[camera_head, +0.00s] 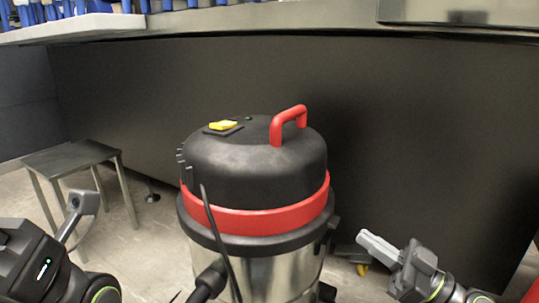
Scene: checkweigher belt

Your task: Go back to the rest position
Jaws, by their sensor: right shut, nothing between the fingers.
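My right gripper (376,248) is at the lower right, to the right of a vacuum cleaner and apart from it. Its pale grey fingers are together with nothing between them and point up and to the left.
The vacuum cleaner (262,221) with a red handle and yellow switch stands on the floor at centre. A small grey table or stool (72,157) stands at the left. A dark panel (420,130) rises behind, below a worktop edge (200,20) with blue items.

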